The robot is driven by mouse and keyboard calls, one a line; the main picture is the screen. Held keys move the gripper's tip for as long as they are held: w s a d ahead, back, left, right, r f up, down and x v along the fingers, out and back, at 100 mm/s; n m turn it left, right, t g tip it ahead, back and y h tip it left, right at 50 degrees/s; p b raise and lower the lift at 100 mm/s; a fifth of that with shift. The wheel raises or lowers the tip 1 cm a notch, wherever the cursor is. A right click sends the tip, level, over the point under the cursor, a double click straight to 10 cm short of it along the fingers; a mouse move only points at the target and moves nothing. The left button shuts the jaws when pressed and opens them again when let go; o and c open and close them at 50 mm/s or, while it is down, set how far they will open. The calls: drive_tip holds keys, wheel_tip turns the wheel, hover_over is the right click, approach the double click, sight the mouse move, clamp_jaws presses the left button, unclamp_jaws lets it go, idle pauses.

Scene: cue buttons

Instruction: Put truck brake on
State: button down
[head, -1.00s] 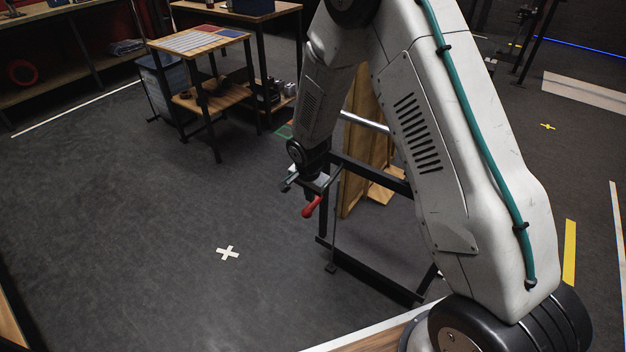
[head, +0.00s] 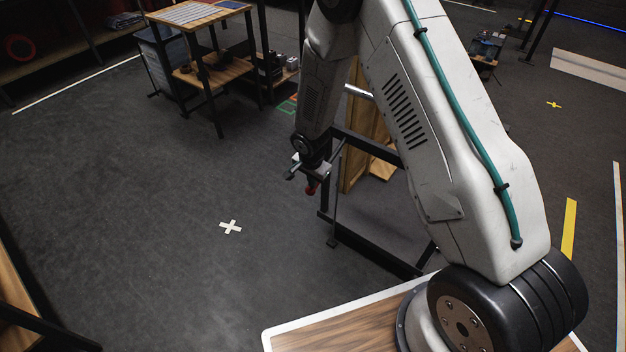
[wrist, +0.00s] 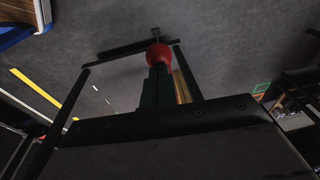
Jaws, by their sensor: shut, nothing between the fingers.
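A lever with a red knob (head: 311,189) stands at the near side of a black frame in the head view. The knob also shows in the wrist view as a red ball (wrist: 159,54). My gripper (head: 313,175) is just above the knob in the head view and hides part of the lever. In the wrist view, the dark green fingers of my gripper (wrist: 157,72) are together, with the red knob right at their tips. I cannot tell whether they touch it. Nothing is held between the fingers. No truck label can be made out.
The black frame (head: 375,253) stands on the floor with a wooden board (head: 366,135) behind it. A wooden-topped surface (head: 335,333) with a white rim is at the bottom. A small table (head: 200,12) stands upper left. The floor around the white cross (head: 230,227) is clear.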

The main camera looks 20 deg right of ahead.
drive_tip(key=shift+s+f, duration=0.15)
drive_tip(key=shift+f, duration=0.1)
drive_tip(key=s+a+r, duration=0.6)
drive_tip(key=r, duration=0.4)
drive_tip(key=shift+s+a+r, duration=0.15)
drive_tip(key=shift+s+a, duration=0.05)
drive_tip(key=shift+a, duration=0.15)
